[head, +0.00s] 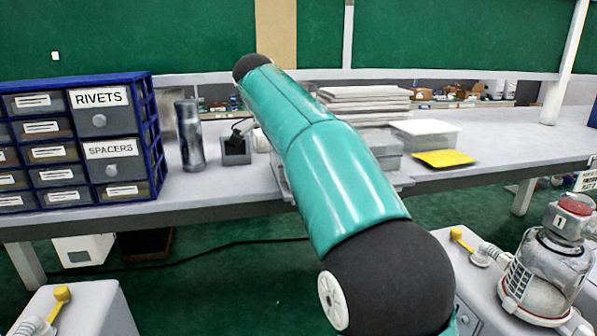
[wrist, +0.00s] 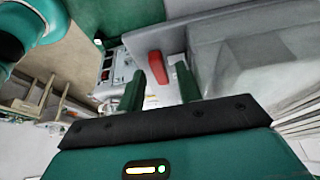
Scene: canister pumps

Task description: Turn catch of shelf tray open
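A red handle (wrist: 158,68), which looks like the catch, shows in the wrist view on a pale grey surface. My gripper (wrist: 160,74) is open, with its two green fingers apart. The handle appears between and just beyond the fingertips, with a gap to each finger; I cannot tell how deep it sits between them. A grey box-like body (wrist: 240,75) lies right of the fingers; I cannot tell if it is the shelf tray. In the head view my arm hides the gripper and the catch.
On the bench (head: 240,187) stand a blue drawer cabinet (head: 155,125), a dark cylinder (head: 190,135), stacked flat boxes (head: 365,98), a clear-lidded box (head: 425,135) and a yellow pad (head: 444,158). A canister pump (head: 545,260) stands at the front right. A panel with switches (wrist: 118,68) is left of the fingers.

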